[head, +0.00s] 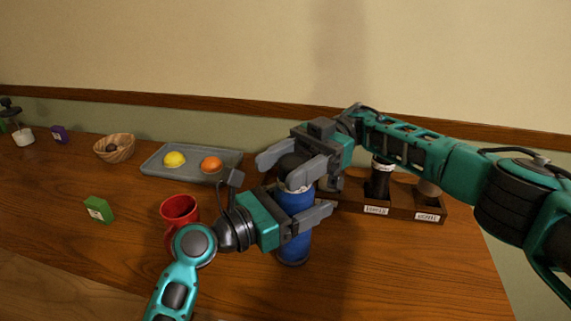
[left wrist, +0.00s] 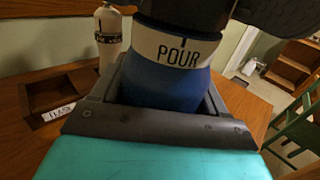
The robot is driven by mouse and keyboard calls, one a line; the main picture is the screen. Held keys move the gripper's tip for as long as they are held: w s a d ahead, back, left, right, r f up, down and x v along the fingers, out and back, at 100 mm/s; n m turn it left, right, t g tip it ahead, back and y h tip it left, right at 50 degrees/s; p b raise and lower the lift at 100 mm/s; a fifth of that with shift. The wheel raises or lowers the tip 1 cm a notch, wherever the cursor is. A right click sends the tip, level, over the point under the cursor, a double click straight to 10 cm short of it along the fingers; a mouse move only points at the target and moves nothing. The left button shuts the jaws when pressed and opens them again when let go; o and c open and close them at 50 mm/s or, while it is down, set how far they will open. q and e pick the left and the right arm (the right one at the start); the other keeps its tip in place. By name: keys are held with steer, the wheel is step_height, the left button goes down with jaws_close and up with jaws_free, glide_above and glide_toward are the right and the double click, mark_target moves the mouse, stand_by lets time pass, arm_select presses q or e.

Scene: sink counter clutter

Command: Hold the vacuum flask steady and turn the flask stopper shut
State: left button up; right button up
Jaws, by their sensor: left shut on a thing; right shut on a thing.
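The blue vacuum flask (head: 294,250) stands upright on the wooden counter, with a white collar below its dark stopper (head: 290,162). My left gripper (head: 308,212) is shut on the flask body from the left. My right gripper (head: 277,172) comes in from the right, above the left one, and is shut on the stopper. In the left wrist view the flask (left wrist: 165,85) sits between my left fingers, and its white collar (left wrist: 178,50) reads "POUR" below a short dark mark.
A red mug (head: 179,209) stands close left of the flask, near my left arm. A grey tray (head: 190,176) holds a lemon and an orange fruit. A labelled wooden rack (head: 403,206) with jars stands right.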

mark_target(286, 164)
stand_by(0.3)
steer(key=o, duration=1)
steer(key=shift+r, duration=0.1)
step_height(286, 164, up, 10)
steer(key=shift+f, duration=0.1)
